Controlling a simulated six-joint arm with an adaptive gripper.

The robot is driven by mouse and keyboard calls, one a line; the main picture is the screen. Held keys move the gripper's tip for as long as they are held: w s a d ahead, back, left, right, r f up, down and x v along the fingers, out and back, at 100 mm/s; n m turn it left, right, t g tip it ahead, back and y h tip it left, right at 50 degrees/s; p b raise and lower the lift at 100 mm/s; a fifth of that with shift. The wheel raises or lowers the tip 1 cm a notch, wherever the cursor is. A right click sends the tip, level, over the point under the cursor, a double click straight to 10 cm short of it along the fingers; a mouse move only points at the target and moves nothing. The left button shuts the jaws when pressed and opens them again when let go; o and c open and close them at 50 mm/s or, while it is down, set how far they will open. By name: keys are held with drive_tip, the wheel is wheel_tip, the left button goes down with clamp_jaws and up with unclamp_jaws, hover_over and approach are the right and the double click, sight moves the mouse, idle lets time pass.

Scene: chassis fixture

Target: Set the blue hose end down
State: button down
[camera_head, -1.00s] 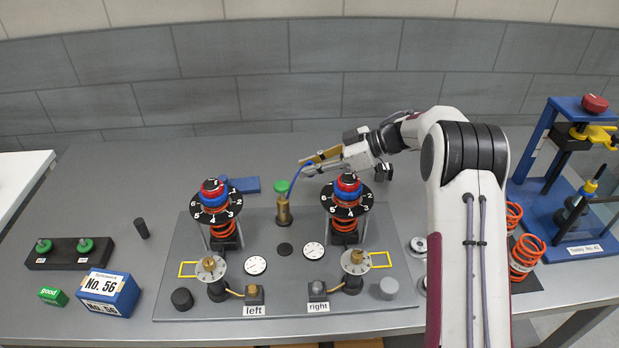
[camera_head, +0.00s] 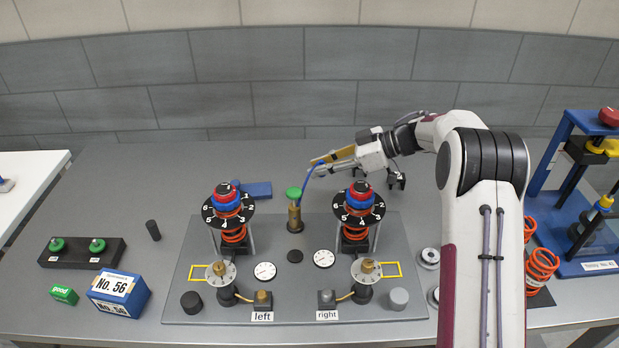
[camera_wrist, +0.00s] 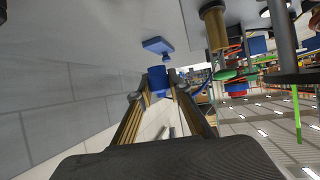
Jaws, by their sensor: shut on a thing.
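My gripper (camera_head: 314,162) is above and to the right of the brass post (camera_head: 295,220) with the green cap (camera_head: 293,192) in the head view. It is shut on the blue hose end (camera_wrist: 158,80), which shows as a blue cylinder between the fingertips in the wrist view. The blue hose (camera_head: 304,184) curves down from the gripper to just beside the brass post in the head view. I cannot tell where its lower end joins. The hose end is in the air, touching no surface that I can see.
Two dial-topped spring struts (camera_head: 228,205) (camera_head: 358,203) stand on the grey fixture plate (camera_head: 210,310), left and right of the brass post. A flat blue block (camera_head: 257,189) lies behind the left strut. A blue press frame (camera_head: 552,165) stands at the far right. The rear table is mostly clear.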

drive_tip(key=w+a+m+t+h, duration=0.1)
drive_tip(key=w+a+m+t, duration=0.1)
drive_tip(key=a, duration=0.5)
drive_tip(key=shift+w+a+r+m+t, duration=0.2)
drive_tip(key=shift+w+m+t, duration=0.25)
drive_tip(key=shift+w, duration=0.45)
drive_tip(key=shift+f, duration=0.1)
drive_tip(key=shift+f, duration=3.1)
drive_tip(key=shift+f, duration=1.85)
drive_tip(key=shift+f, duration=0.15)
drive_tip(key=c, duration=1.9)
unclamp_jaws()
